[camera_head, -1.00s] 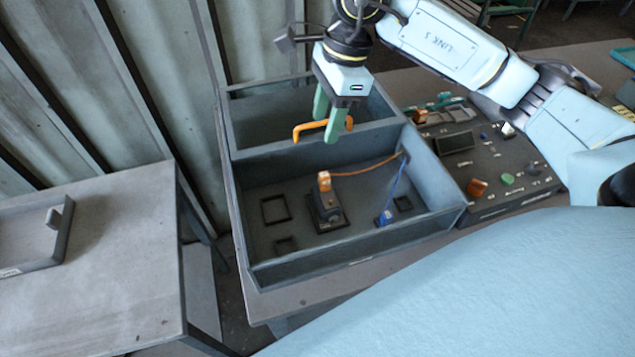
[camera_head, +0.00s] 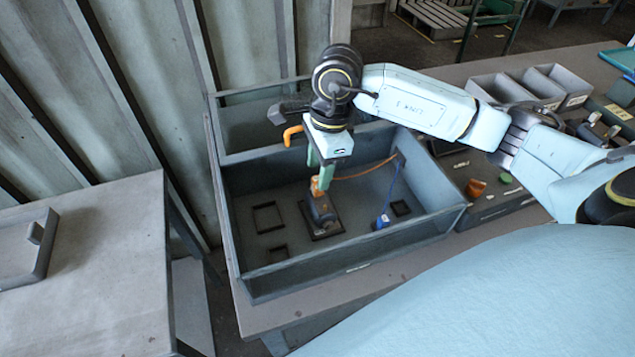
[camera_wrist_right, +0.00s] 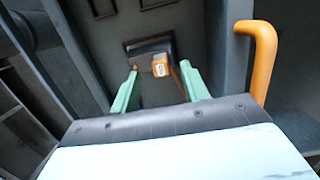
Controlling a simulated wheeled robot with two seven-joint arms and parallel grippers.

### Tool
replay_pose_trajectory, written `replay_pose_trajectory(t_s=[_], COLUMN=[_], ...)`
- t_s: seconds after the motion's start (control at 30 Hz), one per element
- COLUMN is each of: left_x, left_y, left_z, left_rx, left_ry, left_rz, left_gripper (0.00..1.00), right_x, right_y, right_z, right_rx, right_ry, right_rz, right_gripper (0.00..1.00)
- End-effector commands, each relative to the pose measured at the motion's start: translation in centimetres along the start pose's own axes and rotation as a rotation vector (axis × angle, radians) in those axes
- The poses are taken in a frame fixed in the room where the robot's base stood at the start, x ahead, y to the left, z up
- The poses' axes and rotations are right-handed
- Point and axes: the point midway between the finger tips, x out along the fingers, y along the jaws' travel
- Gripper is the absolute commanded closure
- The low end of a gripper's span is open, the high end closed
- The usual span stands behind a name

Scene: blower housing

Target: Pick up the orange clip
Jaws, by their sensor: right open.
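The orange clip (camera_head: 316,189) sits on a small dark block (camera_head: 323,210) inside the grey box, the blower housing (camera_head: 262,287). It is partly hidden by my fingers in the head view. My right gripper (camera_head: 319,177), with green fingers, points down right above the clip. In the right wrist view the fingers (camera_wrist_right: 159,72) are spread, and the orange clip (camera_wrist_right: 160,69) shows between their tips, farther off. Nothing is held. I cannot tell whether the fingers touch the clip. My left gripper is not in view.
An orange handle (camera_head: 291,134) stands on the housing's inner divider, and close beside my gripper in the right wrist view (camera_wrist_right: 263,58). An orange wire (camera_head: 365,173) runs from near the clip to the right wall. A blue connector (camera_head: 383,220) stands to the right.

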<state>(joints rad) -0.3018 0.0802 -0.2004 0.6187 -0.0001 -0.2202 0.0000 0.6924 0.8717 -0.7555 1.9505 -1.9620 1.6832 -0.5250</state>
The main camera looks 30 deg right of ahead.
Motion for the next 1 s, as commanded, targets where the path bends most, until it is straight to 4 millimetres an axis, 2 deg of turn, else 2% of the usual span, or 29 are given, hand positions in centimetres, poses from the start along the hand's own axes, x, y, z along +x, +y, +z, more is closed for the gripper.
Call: replay_pose_trajectory(t_s=[0.1, 0.23, 0.53, 0.83, 1.0], left_x=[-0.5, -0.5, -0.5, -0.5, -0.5], left_y=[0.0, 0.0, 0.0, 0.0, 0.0], left_z=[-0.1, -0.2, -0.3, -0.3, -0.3], left_rx=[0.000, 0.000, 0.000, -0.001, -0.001], left_ry=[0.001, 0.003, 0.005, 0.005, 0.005], left_rz=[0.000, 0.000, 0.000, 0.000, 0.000], left_gripper=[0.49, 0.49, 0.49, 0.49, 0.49], right_x=[2.0, 3.5, 4.0, 4.0, 3.9], right_y=[0.1, 0.0, 0.0, 0.0, -0.1], right_z=[-0.3, -0.2, -0.3, -0.3, -0.3], right_rx=[0.001, 0.000, -0.001, -0.001, -0.001], right_ry=[0.001, 0.000, 0.000, 0.000, 0.000], right_rz=[0.006, 0.003, 0.001, 0.001, 0.001], right_gripper=[0.55, 0.55, 0.55, 0.93, 0.93])
